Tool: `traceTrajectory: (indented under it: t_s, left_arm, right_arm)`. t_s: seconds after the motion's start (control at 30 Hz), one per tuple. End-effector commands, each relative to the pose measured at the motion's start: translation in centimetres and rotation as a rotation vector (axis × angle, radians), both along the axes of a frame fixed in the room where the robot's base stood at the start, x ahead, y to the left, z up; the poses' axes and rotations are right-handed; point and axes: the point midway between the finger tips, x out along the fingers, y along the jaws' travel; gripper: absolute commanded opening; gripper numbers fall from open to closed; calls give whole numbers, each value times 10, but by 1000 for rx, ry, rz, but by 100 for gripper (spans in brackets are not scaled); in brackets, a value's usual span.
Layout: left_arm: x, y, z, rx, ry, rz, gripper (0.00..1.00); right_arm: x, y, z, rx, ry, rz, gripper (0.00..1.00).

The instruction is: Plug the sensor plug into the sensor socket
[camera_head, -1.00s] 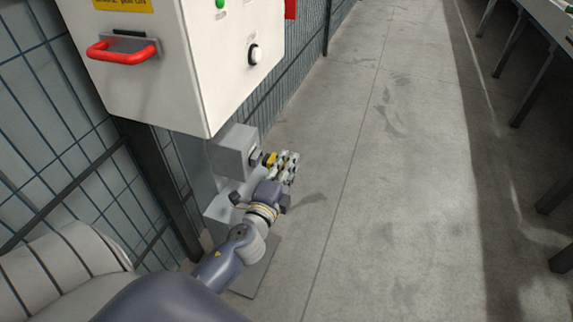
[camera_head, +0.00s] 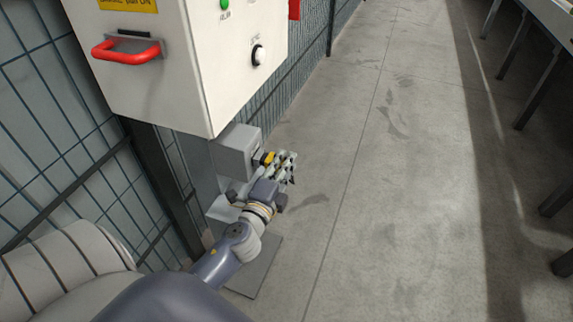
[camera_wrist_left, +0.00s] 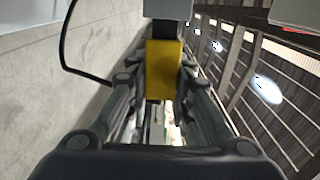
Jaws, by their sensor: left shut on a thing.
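The sensor plug (camera_wrist_left: 163,70) is a yellow block. My left gripper (camera_head: 283,166) is shut on it, with a finger on each side in the left wrist view (camera_wrist_left: 162,75). In the head view the yellow of the plug (camera_head: 267,158) shows at the dark sensor socket (camera_head: 257,156) on the side of a small grey box (camera_head: 234,150). In the wrist view the far end of the plug meets a grey block. I cannot tell whether the plug is seated or only close in front. My right gripper is not in view.
A white control cabinet (camera_head: 180,70) with a red handle (camera_head: 128,50) hangs just above the grey box. A mesh fence (camera_head: 50,130) runs behind. A black cable (camera_wrist_left: 66,45) loops left of the plug. The concrete floor (camera_head: 400,200) to the right is clear.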

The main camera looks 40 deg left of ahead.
Motion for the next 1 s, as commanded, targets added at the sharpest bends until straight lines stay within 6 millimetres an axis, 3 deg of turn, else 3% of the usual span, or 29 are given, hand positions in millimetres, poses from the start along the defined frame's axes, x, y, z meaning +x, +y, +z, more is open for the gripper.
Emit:
traceTrajectory:
  t_s: [0.83, 0.87, 0.9, 0.97, 1.0]
  left_arm:
    - [-3, 16, 1, 1, -2, 3, 0]
    - [-4, 16, 1, 1, -2, 3, 23]
    - [-4, 16, 1, 1, -2, 4, 32]
    - [-4, 16, 1, 1, -2, 3, 44]
    - [-4, 16, 1, 1, -2, 3, 44]
  right_arm:
    - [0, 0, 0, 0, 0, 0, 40]
    - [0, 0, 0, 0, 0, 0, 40]
    - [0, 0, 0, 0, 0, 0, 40]
    - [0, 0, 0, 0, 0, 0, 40]
    - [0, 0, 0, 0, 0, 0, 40]
